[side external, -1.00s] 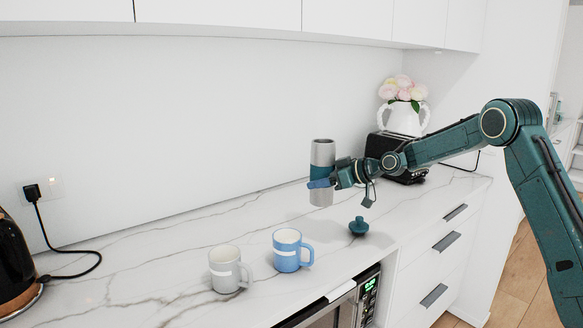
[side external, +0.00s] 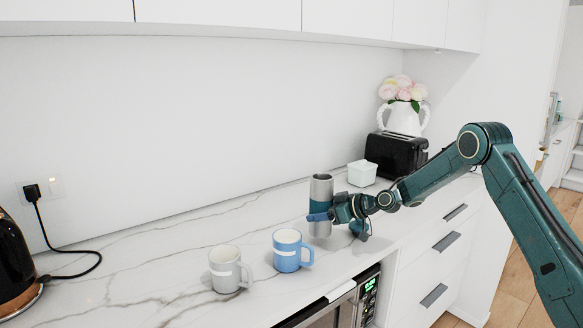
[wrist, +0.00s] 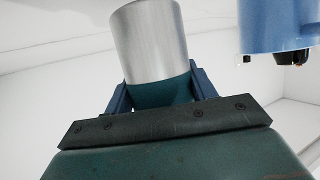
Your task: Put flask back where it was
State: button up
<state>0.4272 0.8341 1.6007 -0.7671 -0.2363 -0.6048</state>
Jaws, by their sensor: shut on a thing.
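The flask (side external: 321,188) is a steel cylinder with a teal band, upright in the side external view. My gripper (side external: 320,216) is shut around its lower part. The flask's base is at or just above the marble counter; I cannot tell whether it touches. In the wrist view the flask (wrist: 148,42) stands between the two blue fingers (wrist: 160,95), its teal band against the jaws. The teal lid seen earlier on the counter is now mostly or wholly behind my wrist.
A blue mug (side external: 287,250) and a grey mug (side external: 224,268) stand left of the flask, nearer the camera. A pale container (side external: 362,173), a black toaster (side external: 396,152) and a white flower vase (side external: 403,120) stand behind. A dark kettle (side external: 12,262) is far left. The counter's left-middle is clear.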

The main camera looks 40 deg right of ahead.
jog(key=shift+f, duration=1.4)
jog(key=shift+f, duration=0.2)
jog(key=o, duration=1.4)
jog(key=shift+o, duration=0.2)
jog(key=shift+s+r, duration=0.1)
jog(key=shift+r, duration=0.1)
jog(key=v, duration=1.1)
jog(key=shift+s+d, duration=0.25)
jog(key=shift+s, duration=0.05)
jog(key=shift+a+r, duration=0.1)
jog(key=shift+r, duration=0.05)
